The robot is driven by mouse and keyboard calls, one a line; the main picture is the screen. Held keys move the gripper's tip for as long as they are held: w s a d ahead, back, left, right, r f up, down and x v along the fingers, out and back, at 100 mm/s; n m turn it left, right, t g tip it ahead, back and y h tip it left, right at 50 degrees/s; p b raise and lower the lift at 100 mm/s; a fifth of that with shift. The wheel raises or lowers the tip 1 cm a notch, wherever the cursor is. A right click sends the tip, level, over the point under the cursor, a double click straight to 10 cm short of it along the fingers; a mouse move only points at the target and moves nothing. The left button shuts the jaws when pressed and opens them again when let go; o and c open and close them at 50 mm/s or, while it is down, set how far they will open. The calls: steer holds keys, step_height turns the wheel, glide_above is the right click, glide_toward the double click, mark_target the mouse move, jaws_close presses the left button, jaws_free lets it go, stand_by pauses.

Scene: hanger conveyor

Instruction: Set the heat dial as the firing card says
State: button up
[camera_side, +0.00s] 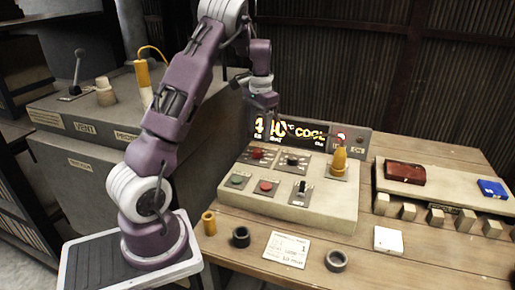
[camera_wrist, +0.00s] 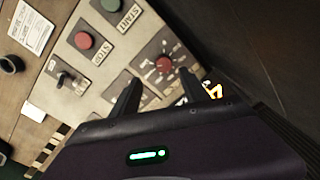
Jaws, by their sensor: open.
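The firing card (camera_side: 287,248) lies flat on the table in front of the control box (camera_side: 325,208); its small writing is mostly unreadable. It also shows in the wrist view (camera_wrist: 30,22). A red-knobbed dial (camera_side: 257,154) with tick marks sits on the back left of the box. It also shows in the wrist view (camera_wrist: 163,63), just ahead of the fingertips. A dark-knobbed dial (camera_side: 292,160) sits to its right. I cannot read which is the heat dial. My gripper (camera_wrist: 168,92) is open and empty above the box.
Two dark rings (camera_side: 336,261) and a white block (camera_side: 388,240) lie in front.

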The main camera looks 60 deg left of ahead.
mark_target(257, 151)
steer(key=f, duration=0.5)
steer(key=a+f, duration=0.1)
steer(key=f, duration=0.2)
steer(key=shift+s, duration=0.1)
steer(key=shift+c, duration=0.2)
steer(key=shift+r, duration=0.1)
jaws_close()
